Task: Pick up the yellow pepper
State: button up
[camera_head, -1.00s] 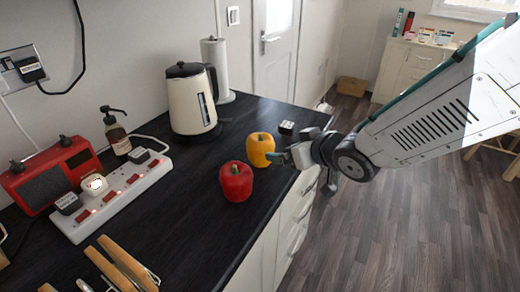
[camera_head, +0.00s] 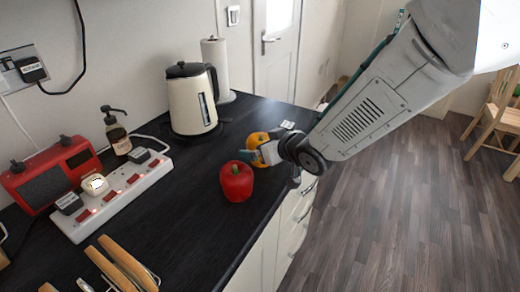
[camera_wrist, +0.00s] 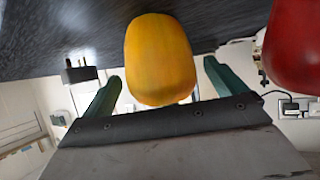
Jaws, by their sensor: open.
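The yellow pepper (camera_head: 257,139) stands on the dark counter, partly hidden behind my gripper (camera_head: 262,153) in the head view. In the wrist view the yellow pepper (camera_wrist: 160,60) sits in the middle, in line with the gap between the two green fingers of my gripper (camera_wrist: 162,80). The fingers are apart, one on each side of the pepper's near end. I cannot tell whether they touch it. Nothing is visibly lifted.
A red pepper (camera_head: 236,182) stands close by, nearer the camera; it also shows in the wrist view (camera_wrist: 293,45). A cream kettle (camera_head: 192,102), a paper towel roll (camera_head: 216,65) and a power strip (camera_head: 112,192) are on the counter (camera_head: 190,215). The counter's right edge is close to my arm.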

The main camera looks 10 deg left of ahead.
jog(key=c, duration=1.4)
jog(key=shift+r, duration=0.1)
